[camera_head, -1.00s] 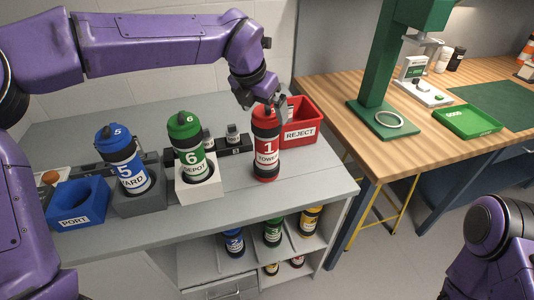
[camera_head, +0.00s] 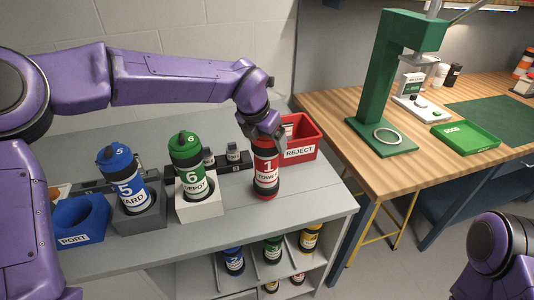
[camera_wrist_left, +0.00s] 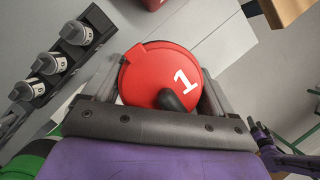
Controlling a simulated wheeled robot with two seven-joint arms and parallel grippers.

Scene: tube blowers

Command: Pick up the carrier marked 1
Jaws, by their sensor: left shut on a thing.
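The carrier marked 1 (camera_head: 265,166) is a red and black cylinder with a white label reading 1 and TOWER. It stands upright on the grey bench near its right end. My left gripper (camera_head: 264,137) reaches down over its top and is shut on it. In the left wrist view the red lid with a white 1 (camera_wrist_left: 168,72) sits between the two fingers. In the head view the gripper hides the top of the lid. My right arm shows at the lower right, but its gripper is out of view.
A green carrier marked 6 (camera_head: 187,160) and a blue carrier marked 5 (camera_head: 117,172) stand in holders to the left. A blue PORT holder (camera_head: 80,222) is farther left. A red REJECT bin (camera_head: 304,139) is close behind the red carrier. Several carriers sit on the shelf below.

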